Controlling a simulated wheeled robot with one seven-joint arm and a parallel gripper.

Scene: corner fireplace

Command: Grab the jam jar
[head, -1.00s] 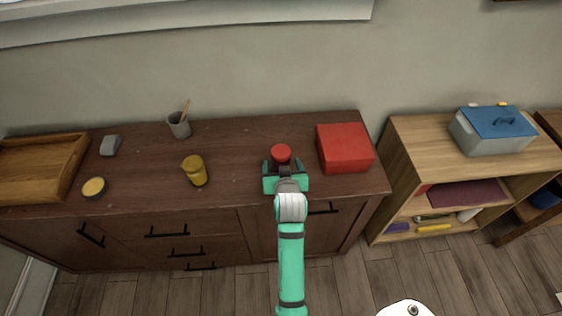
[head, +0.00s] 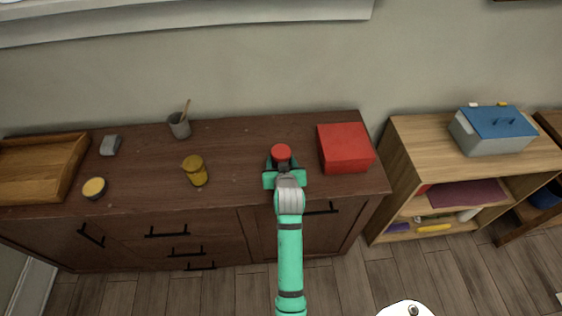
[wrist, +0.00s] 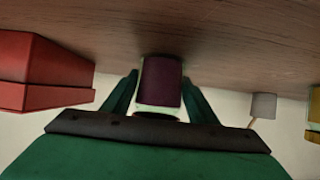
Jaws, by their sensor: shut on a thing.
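The jam jar has a red lid (head: 281,152) in the head view and stands on the dark wooden cabinet top, left of the red box. In the wrist view its dark purple body (wrist: 160,82) sits between the two green fingers. My gripper (head: 282,167) is shut on the jar, one finger on each side; it also shows in the wrist view (wrist: 160,95). In the head view my gripper hides most of the jar's body. I see no clear gap between the jar's base and the cabinet top.
The red box (head: 345,148) stands close on the right. A yellow jar (head: 195,171), a grey cup (head: 179,125) with a stick, a small round tin (head: 94,187), a grey block (head: 110,145) and a wooden tray (head: 72,180) lie to the left. A shelf (head: 420,130) is at the right.

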